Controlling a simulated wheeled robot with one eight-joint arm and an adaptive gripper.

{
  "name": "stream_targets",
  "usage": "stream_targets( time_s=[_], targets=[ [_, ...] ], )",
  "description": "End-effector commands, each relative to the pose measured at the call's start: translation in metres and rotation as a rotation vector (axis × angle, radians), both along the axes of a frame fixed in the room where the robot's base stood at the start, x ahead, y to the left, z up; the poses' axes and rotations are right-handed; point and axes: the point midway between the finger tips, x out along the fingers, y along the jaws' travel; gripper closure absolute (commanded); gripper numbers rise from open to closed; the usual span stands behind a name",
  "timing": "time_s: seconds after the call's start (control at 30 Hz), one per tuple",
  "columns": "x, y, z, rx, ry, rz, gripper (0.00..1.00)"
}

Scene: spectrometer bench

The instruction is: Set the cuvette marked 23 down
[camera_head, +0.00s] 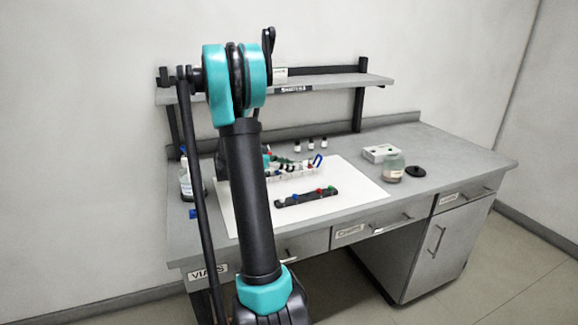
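I cannot make out a cuvette marked 23; no number on any cuvette is readable at this size. A dark rack (292,201) with small red, blue and green tops lies on the white mat (350,178). Behind it a pale, clear-looking rack or tray (305,173) holds several small dark and light items. My upright arm link covers the left part of the mat. A small teal and dark part shows just right of the link, near the pale rack, and seems to belong to my wrist. My gripper's fingers and anything in them cannot be made out.
A white box (379,153), a glass jar (393,169) and a black disc (415,171) stand right of the mat. Small vials (311,145) stand behind it. A bottle (186,184) stands at the left. A shelf (340,84) spans the back. The bench's right end is clear.

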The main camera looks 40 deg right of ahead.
Motion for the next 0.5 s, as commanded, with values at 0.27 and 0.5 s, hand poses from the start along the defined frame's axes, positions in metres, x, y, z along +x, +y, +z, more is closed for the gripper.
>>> stream_targets(
  time_s=[0.27,0.5],
  targets=[
    [0.001,0.004,0.005,0.000,0.000,0.002,0.67],
    [0.010,0.039,0.020,0.000,0.000,0.003,0.67]
  ],
)
